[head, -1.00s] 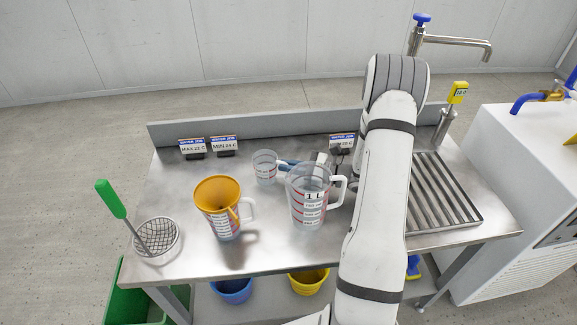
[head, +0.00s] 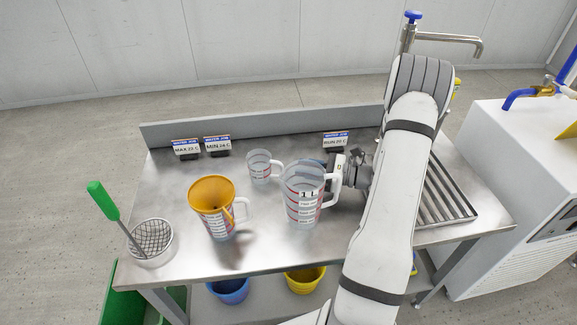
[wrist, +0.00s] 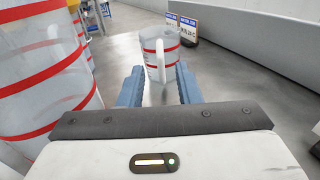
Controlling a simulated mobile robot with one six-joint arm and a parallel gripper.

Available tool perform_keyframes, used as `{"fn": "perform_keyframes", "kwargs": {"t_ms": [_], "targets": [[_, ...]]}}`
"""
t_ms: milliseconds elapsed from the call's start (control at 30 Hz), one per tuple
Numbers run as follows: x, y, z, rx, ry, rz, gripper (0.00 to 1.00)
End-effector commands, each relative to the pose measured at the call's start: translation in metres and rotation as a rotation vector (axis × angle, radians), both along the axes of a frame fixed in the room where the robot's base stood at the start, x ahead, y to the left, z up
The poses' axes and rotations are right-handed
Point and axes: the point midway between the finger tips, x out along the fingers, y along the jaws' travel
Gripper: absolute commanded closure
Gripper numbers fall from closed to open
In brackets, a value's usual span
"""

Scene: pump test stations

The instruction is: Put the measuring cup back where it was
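A small clear measuring cup (head: 258,166) with red marks stands upright on the steel table, its handle toward the right. It also shows straight ahead in the wrist view (wrist: 155,45), handle facing me. A larger 1 L jug (head: 300,205) stands upright in front and to its right; it fills the left of the wrist view (wrist: 40,75). My gripper (wrist: 159,85) is open and empty, its blue fingers apart, with the small cup's handle beyond the fingertips. In the head view the large jug partly hides the fingers.
A jug (head: 218,222) with an orange funnel (head: 211,190) stands left of the large jug. A strainer (head: 151,240) with a green handle is at the left edge. Signs (head: 186,148) line the back ledge. A drain grate (head: 447,190) lies right of my arm.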

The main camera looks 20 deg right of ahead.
Motion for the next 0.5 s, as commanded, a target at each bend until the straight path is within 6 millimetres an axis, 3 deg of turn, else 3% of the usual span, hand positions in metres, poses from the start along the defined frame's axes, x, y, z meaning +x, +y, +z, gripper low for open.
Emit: {"fn": "perform_keyframes", "kwargs": {"t_ms": [200, 500], "targets": [[-0.021, -0.033, 0.0, -0.002, -0.001, -0.002, 0.69], [-0.029, -0.043, 0.001, -0.001, -0.001, 0.0, 0.69]]}}
